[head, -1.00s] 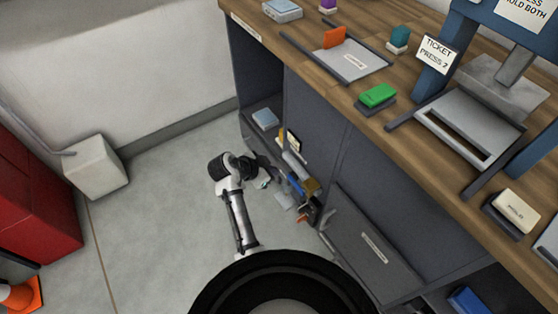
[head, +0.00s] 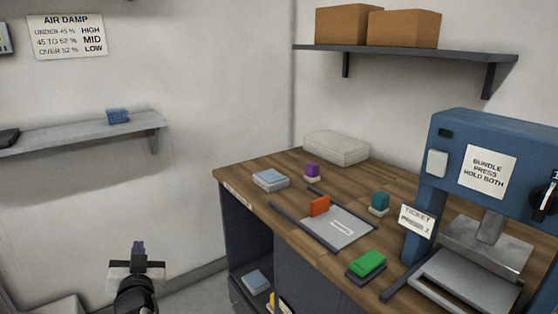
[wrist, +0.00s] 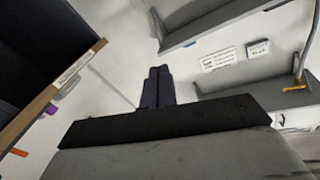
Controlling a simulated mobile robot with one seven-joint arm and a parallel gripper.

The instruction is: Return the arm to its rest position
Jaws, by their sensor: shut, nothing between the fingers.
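My gripper (head: 138,247) shows at the lower left of the head view, pointing up, to the left of the wooden-topped bench and clear of it. Its fingers are together with nothing between them. In the wrist view the closed dark fingers (wrist: 158,86) stand up in the middle, with pale wall behind them. Most of my arm is below the head view's lower edge.
The bench (head: 245,174) stands to the right, bearing a blue press (head: 450,140), a green block (head: 368,263) and an orange block (head: 319,205). A grey wall shelf (head: 80,134) is on the left wall. Another shelf (head: 400,52) holds boxes. Open space surrounds my gripper.

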